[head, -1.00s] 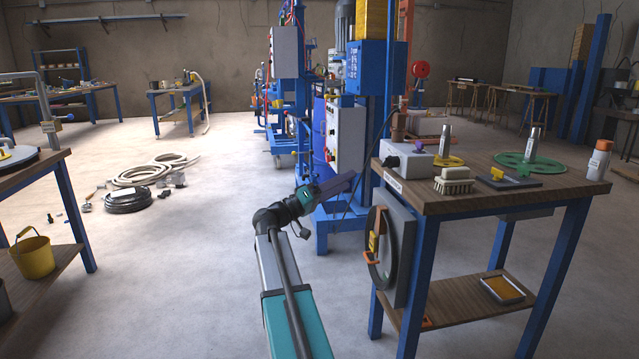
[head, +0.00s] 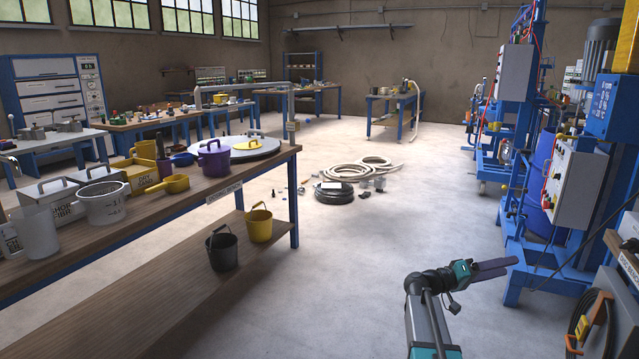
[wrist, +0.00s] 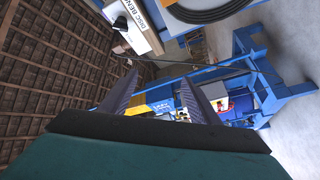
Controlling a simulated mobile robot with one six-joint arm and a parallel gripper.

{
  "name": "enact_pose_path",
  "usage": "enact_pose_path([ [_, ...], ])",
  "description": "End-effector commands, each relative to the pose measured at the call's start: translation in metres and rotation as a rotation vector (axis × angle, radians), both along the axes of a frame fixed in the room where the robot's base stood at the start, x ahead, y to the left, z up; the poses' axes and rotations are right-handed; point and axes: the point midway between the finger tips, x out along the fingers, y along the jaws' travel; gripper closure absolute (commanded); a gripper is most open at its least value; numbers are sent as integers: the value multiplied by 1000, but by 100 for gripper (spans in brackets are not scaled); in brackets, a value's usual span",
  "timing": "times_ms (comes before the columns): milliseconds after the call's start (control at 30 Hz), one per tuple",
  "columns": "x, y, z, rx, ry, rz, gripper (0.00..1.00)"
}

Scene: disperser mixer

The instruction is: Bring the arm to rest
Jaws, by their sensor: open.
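My gripper (head: 497,267) is at the lower right of the head view, at the end of my teal and black arm. It points right, toward the blue mixer frame (head: 515,200), and is held above open floor. In the wrist view my gripper (wrist: 160,95) shows two dark fingers set apart with nothing between them. The blue frame also shows beyond the fingers in the wrist view (wrist: 270,85), which looks tilted. I see no contact between the fingers and anything.
A wooden bench (head: 150,222) with pots and tubs stands on the left. Its lower shelf holds a yellow bucket (head: 259,225) and a black bucket (head: 222,250). Coiled hoses (head: 350,172) lie on the floor. A hanging cable coil (head: 595,325) is at the right edge.

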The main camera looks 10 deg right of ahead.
Motion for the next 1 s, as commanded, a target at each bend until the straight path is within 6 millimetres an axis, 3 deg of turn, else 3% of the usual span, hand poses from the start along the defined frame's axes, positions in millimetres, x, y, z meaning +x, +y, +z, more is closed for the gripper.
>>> enact_pose_path([
  [233, 4, 48, -64, 157, 77, 56, 44],
  [467, -11, 95, -132, 325, 163, 85, 44],
  [767, -57, 163, -216, 568, 296, 98, 44],
  [1000, -115, 223, -275, 784, 417, 90, 44],
])
